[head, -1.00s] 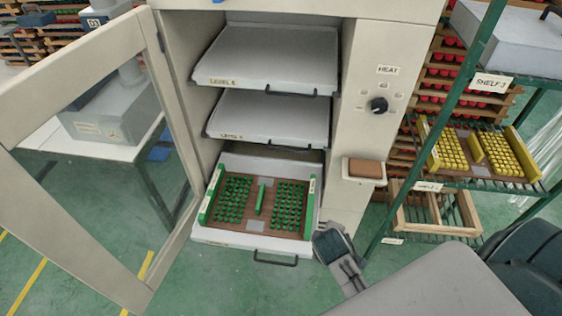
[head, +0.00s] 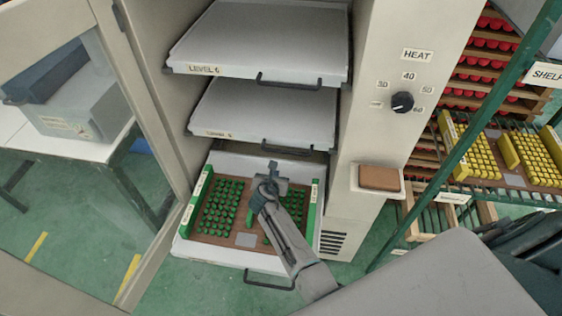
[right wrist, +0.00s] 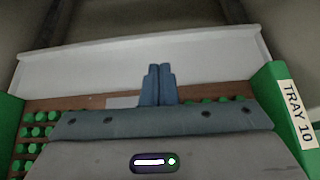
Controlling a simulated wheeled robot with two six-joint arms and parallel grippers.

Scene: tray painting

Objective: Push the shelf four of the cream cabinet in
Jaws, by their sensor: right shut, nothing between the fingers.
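The cream cabinet (head: 372,35) stands open. Its lowest visible shelf (head: 205,251) is pulled out and holds a brown tray (head: 205,229) with green ends and rows of green pieces. This shelf's own label is not readable; two white shelves stand above it. My right gripper (head: 272,166) is shut and empty, above the tray and pointing toward the shelf's back. In the right wrist view, the shut fingers (right wrist: 158,84) point at the shelf's white back wall (right wrist: 100,68); contact cannot be told. The tray end there reads TRAY 10. My left gripper is not in view.
The shelf above (head: 226,134) hangs close over the pulled-out one. The open glass door (head: 75,75) stands at the left. A heat knob (head: 402,102) and a brown block on a ledge (head: 380,178) are at the right, beside a green rack with yellow pieces.

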